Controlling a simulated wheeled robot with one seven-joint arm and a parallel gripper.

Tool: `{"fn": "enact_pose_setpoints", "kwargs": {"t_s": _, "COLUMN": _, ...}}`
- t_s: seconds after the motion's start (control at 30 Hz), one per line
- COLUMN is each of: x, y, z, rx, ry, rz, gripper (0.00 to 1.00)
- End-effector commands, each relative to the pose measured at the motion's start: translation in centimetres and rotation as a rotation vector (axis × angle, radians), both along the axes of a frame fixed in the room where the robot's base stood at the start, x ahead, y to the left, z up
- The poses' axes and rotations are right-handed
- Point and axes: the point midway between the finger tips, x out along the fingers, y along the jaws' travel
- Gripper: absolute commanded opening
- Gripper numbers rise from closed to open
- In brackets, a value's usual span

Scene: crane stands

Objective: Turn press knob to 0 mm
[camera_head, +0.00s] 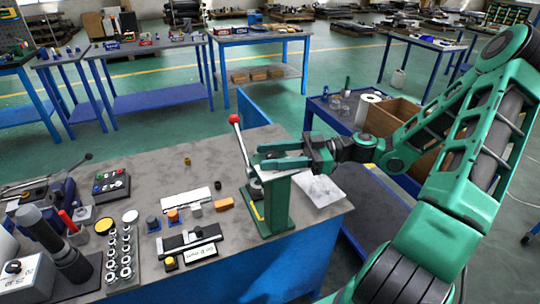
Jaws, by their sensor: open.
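A green press (278,205) stands on the near right part of the bench, with a lever topped by a red ball (235,118) at its left. My gripper (262,157) reaches in from the right at the top of the press, its fingers pointing left and apart. I cannot tell whether it touches the press. No knob is clear on the press; its top is partly hidden by my gripper. A white box with a black knob (13,267) and dark markings sits at the bench's lower left corner; its markings are too small to read.
The grey bench (130,170) carries a button box (111,184), a rack of sockets (122,245), a dark cylinder tool (55,245), a labelled card (200,252) and small blocks. A cart with a cardboard box (395,118) stands right. The bench's back middle is mostly clear.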

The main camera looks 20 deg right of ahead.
Motion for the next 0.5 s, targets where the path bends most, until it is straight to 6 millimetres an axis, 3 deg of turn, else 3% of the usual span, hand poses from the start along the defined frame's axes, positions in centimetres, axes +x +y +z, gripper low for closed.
{"fn": "enact_pose_setpoints", "kwargs": {"t_s": 0.2, "x": 0.02, "y": -0.01, "z": 0.0, "rx": 0.0, "ry": 0.0, "rz": -0.001, "gripper": 0.41}}
{"fn": "enact_pose_setpoints", "kwargs": {"t_s": 0.37, "x": 0.03, "y": -0.04, "z": 0.0, "rx": 0.0, "ry": 0.0, "rz": -0.001, "gripper": 0.03}}
{"fn": "enact_pose_setpoints", "kwargs": {"t_s": 0.5, "x": 0.07, "y": -0.07, "z": 0.01, "rx": 0.0, "ry": -0.001, "rz": -0.002, "gripper": 0.02}}
